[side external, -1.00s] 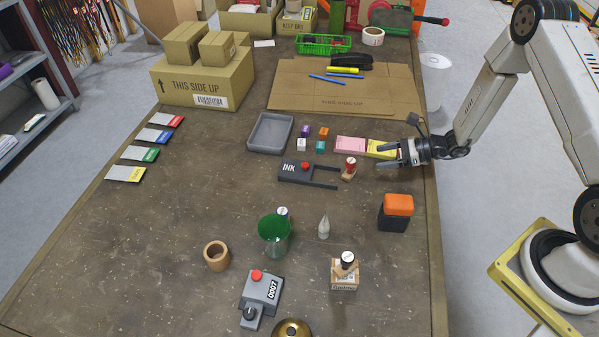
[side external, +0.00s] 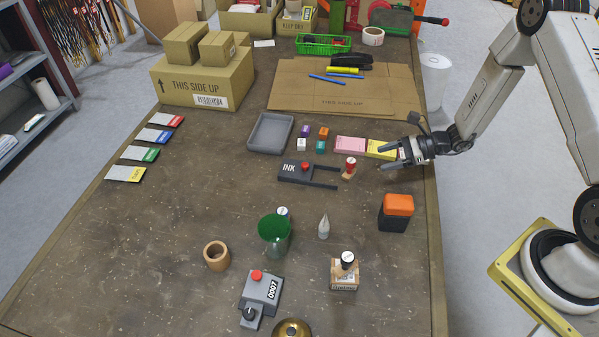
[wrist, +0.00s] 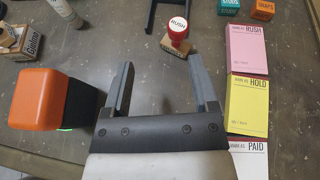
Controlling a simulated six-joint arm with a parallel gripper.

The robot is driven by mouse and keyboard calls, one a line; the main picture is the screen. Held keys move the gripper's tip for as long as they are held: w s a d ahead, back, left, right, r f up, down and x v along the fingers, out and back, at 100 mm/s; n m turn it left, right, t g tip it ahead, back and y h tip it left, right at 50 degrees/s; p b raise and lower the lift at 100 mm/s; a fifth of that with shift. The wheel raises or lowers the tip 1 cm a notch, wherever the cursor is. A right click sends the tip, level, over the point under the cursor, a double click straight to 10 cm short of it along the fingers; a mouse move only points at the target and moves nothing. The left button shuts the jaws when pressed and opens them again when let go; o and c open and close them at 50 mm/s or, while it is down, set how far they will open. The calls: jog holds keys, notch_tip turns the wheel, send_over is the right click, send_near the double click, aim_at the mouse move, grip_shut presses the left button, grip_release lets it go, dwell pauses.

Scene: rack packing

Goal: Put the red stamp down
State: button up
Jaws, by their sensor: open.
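The red stamp (side external: 349,168) stands upright on the table, its red cap on a wooden base, just right of the black ink holder's prongs. It also shows in the wrist view (wrist: 177,32), with "RUSH" on its cap, beyond my fingertips. My gripper (side external: 385,157) is open and empty, to the right of the stamp and apart from it. In the wrist view the gap between my fingers (wrist: 162,72) holds only bare table.
The ink holder (side external: 295,170) lies left of the stamp. Pink (side external: 350,144) and yellow (side external: 379,149) pads lie behind it. An orange-topped black box (side external: 397,206) stands nearer the front. The table between box and stamp is clear.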

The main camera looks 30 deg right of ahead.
jog(key=s+a+r+n+g+h, duration=0.2)
jog(key=s+r+n+h, duration=0.3)
jog(key=n, duration=0.7)
jog(key=s+a+r+n+g+h, duration=0.3)
jog(key=s+r+n, duration=0.5)
jog(key=n, duration=0.4)
jog(key=a+r+h, duration=0.1)
jog(key=h, duration=0.1)
jog(key=shift+s+r+h, duration=0.25)
jog(key=shift+r+h, duration=0.05)
jog(key=shift+r, duration=0.1)
